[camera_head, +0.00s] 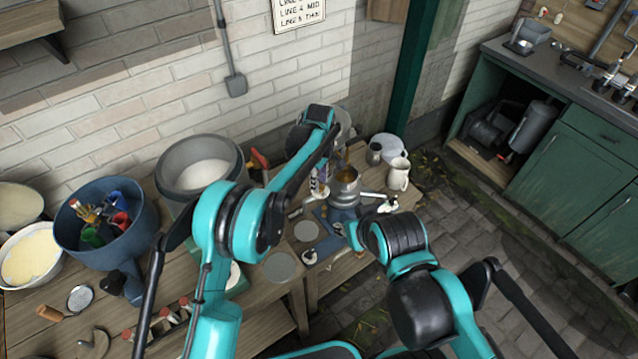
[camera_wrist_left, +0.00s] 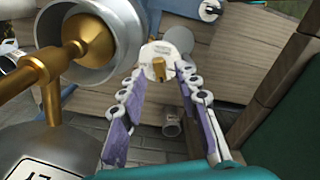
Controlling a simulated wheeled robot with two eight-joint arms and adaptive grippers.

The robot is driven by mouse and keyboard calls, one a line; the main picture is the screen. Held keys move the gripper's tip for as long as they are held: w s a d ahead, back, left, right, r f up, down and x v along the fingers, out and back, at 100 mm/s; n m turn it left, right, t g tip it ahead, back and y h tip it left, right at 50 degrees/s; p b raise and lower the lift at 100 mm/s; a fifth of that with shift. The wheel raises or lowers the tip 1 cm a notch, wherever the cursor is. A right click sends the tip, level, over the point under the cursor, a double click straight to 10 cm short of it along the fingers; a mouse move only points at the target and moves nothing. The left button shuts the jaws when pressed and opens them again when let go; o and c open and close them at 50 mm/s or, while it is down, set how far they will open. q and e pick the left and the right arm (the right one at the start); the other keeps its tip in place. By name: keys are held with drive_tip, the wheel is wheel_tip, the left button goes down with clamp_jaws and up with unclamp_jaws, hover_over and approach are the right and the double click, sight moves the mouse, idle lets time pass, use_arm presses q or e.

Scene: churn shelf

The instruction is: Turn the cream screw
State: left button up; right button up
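The metal cream separator (camera_head: 344,187) stands on the low bench in the head view, with a brass inside. In the left wrist view, its wide metal bowl and brass centre (camera_wrist_left: 88,40) fill the upper left. A small brass screw (camera_wrist_left: 158,68) sits on a white round piece (camera_wrist_left: 152,50), just beyond my fingertips; it looks like the cream screw. My left gripper (camera_head: 318,182) points down beside the separator. In the left wrist view its purple-padded fingers (camera_wrist_left: 161,78) are apart, one on each side of the screw, with no clear contact.
A white jug (camera_head: 397,174) stands right of the separator. A brass spout (camera_wrist_left: 22,80) lies close left in the wrist view. A green post (camera_head: 413,80) rises behind.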

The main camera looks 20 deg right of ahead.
use_arm(q)
drive_tip(key=shift+f, duration=0.4)
clamp_jaws()
